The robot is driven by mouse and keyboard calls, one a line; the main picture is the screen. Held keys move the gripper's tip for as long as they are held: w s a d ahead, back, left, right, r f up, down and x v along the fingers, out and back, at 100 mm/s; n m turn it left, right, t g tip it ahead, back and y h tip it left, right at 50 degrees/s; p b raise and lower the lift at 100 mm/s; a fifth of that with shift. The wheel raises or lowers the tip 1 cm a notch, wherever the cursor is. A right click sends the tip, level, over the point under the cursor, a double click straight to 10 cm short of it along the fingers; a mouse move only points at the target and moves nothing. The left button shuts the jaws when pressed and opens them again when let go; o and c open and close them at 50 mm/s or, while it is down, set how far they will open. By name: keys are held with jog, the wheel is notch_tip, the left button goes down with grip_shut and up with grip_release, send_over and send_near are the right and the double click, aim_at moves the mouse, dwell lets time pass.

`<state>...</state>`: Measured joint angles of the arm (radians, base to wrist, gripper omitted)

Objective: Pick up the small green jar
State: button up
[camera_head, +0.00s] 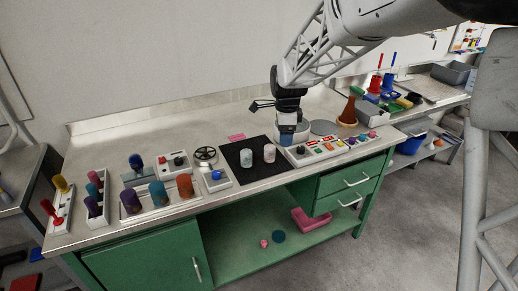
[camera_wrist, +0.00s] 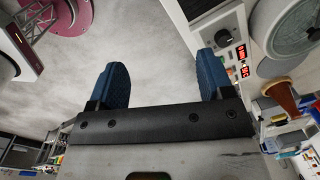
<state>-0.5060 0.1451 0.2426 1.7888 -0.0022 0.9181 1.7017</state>
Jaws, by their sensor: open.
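I cannot clearly make out a small green jar in either view. Two small pale jars stand on the black mat (camera_head: 235,148) in the head view: a whitish one (camera_head: 246,158) and a pinkish one (camera_head: 269,153). A teal cylinder (camera_head: 158,194) stands in a holder farther left. My gripper (camera_head: 286,138) is above the bench, just right of the mat, and hides what is directly behind it. In the wrist view my gripper (camera_wrist: 163,78) shows two blue fingers spread wide apart, with nothing between them.
A button panel (camera_head: 325,148) lies right of my gripper, with a brown flask (camera_head: 348,112) behind it. A handwheel (camera_head: 205,154) and coloured cylinders fill the left side. Green drawers (camera_head: 345,185) sit below the bench top. The back strip of the bench is mostly clear.

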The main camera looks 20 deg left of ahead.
aim_at(246, 159)
jog(key=w+a+f+m, duration=0.1)
jog(key=a+f, duration=0.2)
jog(key=a, duration=0.2)
jog(key=w+a+f+m, duration=0.1)
jog(key=a+f, duration=0.2)
jog(key=a, duration=0.2)
jog(key=w+a+f+m, duration=0.1)
jog(key=a+f, duration=0.2)
jog(key=a, duration=0.2)
jog(key=shift+f+m+g, duration=0.3)
jog(key=shift+f, duration=0.1)
jog(key=shift+f, duration=1.15)
jog(key=shift+f, duration=0.15)
jog(key=shift+f, duration=2.5)
jog(key=shift+c, duration=0.5)
jog(key=c, duration=0.9)
